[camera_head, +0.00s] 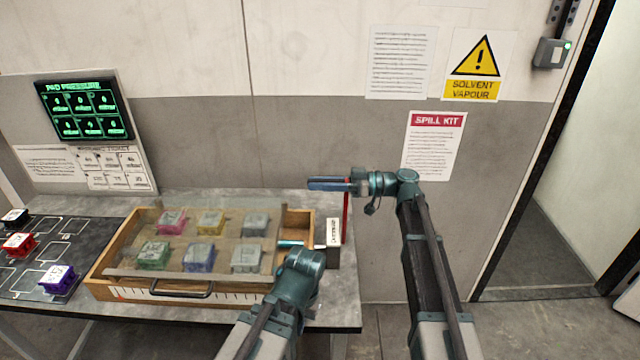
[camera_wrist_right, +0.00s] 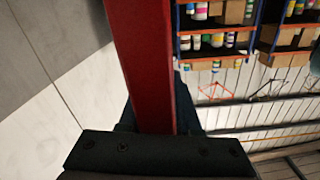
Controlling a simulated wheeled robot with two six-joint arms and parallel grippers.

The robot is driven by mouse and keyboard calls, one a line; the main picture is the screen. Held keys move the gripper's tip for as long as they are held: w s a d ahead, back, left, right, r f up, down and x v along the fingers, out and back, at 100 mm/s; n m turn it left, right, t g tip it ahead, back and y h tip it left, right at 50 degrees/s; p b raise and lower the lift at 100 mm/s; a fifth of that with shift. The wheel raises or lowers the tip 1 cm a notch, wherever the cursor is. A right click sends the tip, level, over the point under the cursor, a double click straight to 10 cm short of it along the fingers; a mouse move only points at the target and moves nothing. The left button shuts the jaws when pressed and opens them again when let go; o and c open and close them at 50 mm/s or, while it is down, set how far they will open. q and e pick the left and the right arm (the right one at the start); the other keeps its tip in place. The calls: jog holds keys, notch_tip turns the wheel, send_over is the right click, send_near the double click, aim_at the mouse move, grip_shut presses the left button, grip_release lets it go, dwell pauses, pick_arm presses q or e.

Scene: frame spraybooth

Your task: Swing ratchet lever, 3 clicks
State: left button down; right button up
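The ratchet lever (camera_head: 346,217) is a thin red bar standing nearly upright at the right end of the wooden tray. It crosses the right wrist view (camera_wrist_right: 145,65) from the top down to my gripper's dark palm. My right gripper (camera_head: 328,184) is at the lever's upper end, its blue fingers pointing left. The lever hides the gap between the fingers in the wrist view, so their grip is unclear. A grey housing with a white label (camera_head: 333,232) sits beside the lever.
The wooden tray (camera_head: 101,269) holds several coloured blocks under a clear cover, on a grey table (camera_head: 345,298). More blocks stand on a dark mat (camera_head: 90,235) at left. A pressure display (camera_head: 84,109) stands behind. Wall and posters are close behind my right gripper.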

grip_shut()
dwell(1.0)
